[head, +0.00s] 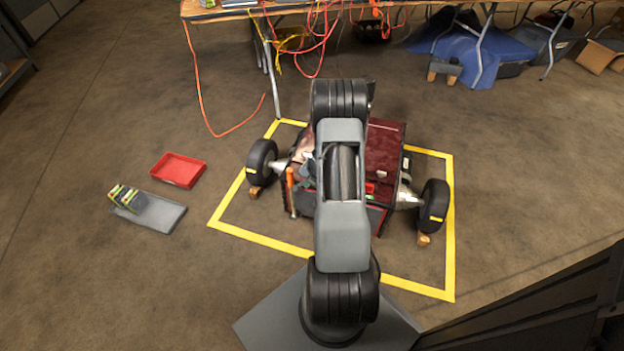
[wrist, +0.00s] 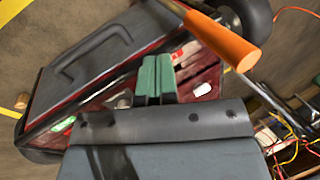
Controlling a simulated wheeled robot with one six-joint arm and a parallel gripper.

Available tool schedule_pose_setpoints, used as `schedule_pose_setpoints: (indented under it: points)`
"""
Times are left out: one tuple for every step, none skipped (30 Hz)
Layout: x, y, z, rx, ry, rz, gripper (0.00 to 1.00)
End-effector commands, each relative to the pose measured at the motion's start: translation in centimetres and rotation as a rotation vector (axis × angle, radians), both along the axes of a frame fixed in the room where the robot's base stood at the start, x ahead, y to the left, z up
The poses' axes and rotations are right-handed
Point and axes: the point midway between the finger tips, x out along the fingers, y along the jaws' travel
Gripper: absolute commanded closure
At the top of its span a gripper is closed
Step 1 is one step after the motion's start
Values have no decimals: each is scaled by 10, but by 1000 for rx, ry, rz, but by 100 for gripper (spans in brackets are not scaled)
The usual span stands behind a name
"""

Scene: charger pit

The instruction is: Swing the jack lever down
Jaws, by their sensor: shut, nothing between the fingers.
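The jack lever (head: 290,182) has an orange grip and stands up at the left side of a dark red wheeled machine (head: 386,142). In the head view my arm covers the middle of the machine, and the fingertips cannot be made out.
The machine stands inside a yellow floor outline (head: 450,225) on black wheels (head: 434,206) with wooden chocks. A red tray (head: 178,170) and a grey tray (head: 165,212) with small boxes lie to the left. A table (head: 225,10) with hanging cables stands behind.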

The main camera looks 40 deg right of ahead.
Motion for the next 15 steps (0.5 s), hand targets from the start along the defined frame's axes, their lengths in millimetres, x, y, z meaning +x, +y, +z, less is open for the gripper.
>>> schedule_pose_setpoints:
  points:
    - [3,1,-12,0,1,1,100]
    - [5,2,-16,0,1,1,100]
    - [11,4,-12,-1,-1,4,100]
    - [15,6,-11,-1,-2,5,100]
    - [19,7,-10,-2,-2,4,100]
    - [23,9,-11,-1,-1,4,100]
    - [26,10,-11,-1,-1,4,100]
    - [29,11,-11,-1,-1,3,100]
    - [32,12,-11,-1,-1,4,100]
    - [34,13,-11,-1,0,2,100]
    - [35,14,-11,-1,0,2,100]
    - [38,14,-11,-1,0,2,100]
    - [39,15,-11,-1,0,2,100]
    - [40,15,-11,-1,-1,1,100]
    - [41,15,-11,-1,-1,1,100]
